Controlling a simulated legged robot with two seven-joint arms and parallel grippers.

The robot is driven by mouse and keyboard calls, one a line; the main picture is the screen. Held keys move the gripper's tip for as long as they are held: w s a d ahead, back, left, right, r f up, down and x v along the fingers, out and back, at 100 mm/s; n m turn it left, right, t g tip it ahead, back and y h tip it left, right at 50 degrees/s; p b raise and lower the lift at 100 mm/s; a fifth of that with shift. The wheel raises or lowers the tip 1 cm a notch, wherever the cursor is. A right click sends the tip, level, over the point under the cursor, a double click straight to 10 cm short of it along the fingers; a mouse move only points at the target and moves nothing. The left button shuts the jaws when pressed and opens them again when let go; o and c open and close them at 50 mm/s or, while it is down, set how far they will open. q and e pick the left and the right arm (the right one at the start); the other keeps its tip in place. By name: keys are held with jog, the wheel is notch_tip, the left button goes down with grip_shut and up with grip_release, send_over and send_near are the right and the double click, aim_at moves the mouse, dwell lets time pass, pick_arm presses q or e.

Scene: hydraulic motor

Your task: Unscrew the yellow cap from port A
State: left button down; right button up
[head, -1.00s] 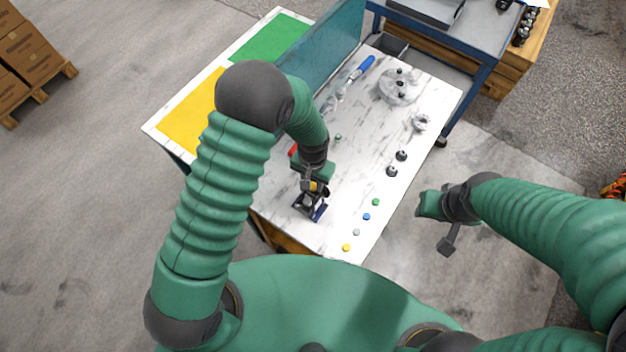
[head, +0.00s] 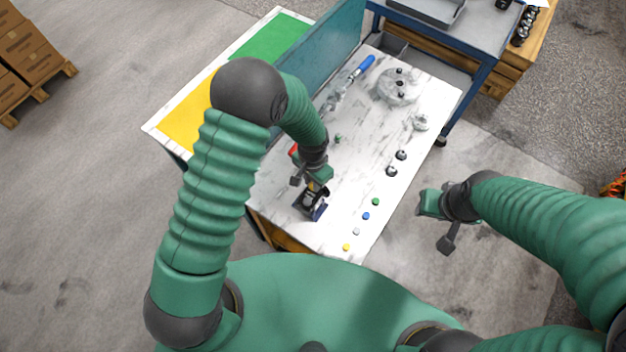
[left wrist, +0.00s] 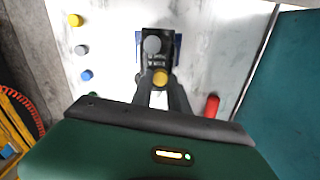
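The dark motor (left wrist: 155,60) sits on a blue stand (head: 320,210) near the front of the white table. It carries a yellow cap (left wrist: 160,77) and a grey cap (left wrist: 152,45). My left gripper (left wrist: 160,84) is over the motor, with a finger on either side of the yellow cap. It appears open; in the head view (head: 309,187) one dark finger stands apart on the left. Whether the fingers touch the cap cannot be seen. My right gripper (head: 447,245) hangs off the table's right side, empty; its finger gap is unclear.
Loose green (head: 375,201), blue (head: 366,216), grey (head: 356,231) and yellow (head: 346,247) caps line the table's front right. A red object (left wrist: 212,106) lies beside the motor. A blue-handled tool (head: 366,64) and round metal parts (head: 399,87) lie farther back.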

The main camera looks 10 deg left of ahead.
pick_arm(q)
jog(key=n, duration=0.5)
jog(key=shift+n, duration=0.4)
jog(key=n, duration=0.2)
jog(key=n+p, duration=0.1)
jog(key=shift+r+n, duration=0.2)
jog(key=shift+n, duration=0.2)
jog(key=c, duration=1.7)
grip_release()
jog(key=shift+f, duration=0.1)
jog(key=shift+o, duration=0.9)
jog(key=m, duration=0.4)
jog(key=shift+m, duration=0.3)
jog(key=m, duration=0.5)
